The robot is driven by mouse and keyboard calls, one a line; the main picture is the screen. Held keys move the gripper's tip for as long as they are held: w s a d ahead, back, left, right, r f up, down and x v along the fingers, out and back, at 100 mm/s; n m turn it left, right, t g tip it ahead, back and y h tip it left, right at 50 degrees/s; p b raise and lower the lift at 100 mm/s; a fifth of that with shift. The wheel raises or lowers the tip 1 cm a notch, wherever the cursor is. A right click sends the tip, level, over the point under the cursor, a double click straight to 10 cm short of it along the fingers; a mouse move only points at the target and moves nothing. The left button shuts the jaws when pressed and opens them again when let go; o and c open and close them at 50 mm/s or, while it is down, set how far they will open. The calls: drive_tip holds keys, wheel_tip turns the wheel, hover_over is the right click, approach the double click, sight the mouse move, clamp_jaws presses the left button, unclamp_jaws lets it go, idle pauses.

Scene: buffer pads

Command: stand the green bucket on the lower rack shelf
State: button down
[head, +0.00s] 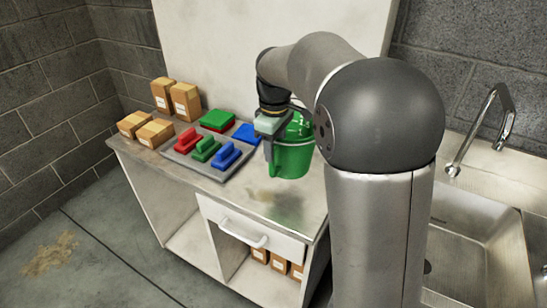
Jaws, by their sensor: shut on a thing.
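The green bucket (294,160) is upright near the right part of the metal worktop. My gripper (270,144) points down at the bucket's left rim and is shut on it. The bucket seems to hang a little above the worktop, with a green reflection below it. Part of its right side is hidden behind my arm. No shelf is plainly identifiable as the lower rack shelf; open compartments (190,246) show under the worktop.
A grey tray (184,162) holds red, green and blue handled pads. Green and blue flat pads and several cardboard boxes (186,102) stand behind and left. More boxes sit below the drawer (250,232). A sink (470,245) with a tap is at right. The worktop's front is clear.

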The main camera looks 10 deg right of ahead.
sight(276, 160)
drive_tip(key=w+f, duration=0.2)
drive_tip(key=w+d+f, duration=0.1)
drive_tip(key=f, duration=0.1)
drive_tip(key=shift+w+f+p, duration=0.4)
drive_tip(key=shift+w+d+f, duration=0.1)
drive_tip(key=shift+f, duration=1.55)
drive_tip(key=shift+f, duration=0.2)
drive_tip(key=c, duration=0.7)
unclamp_jaws()
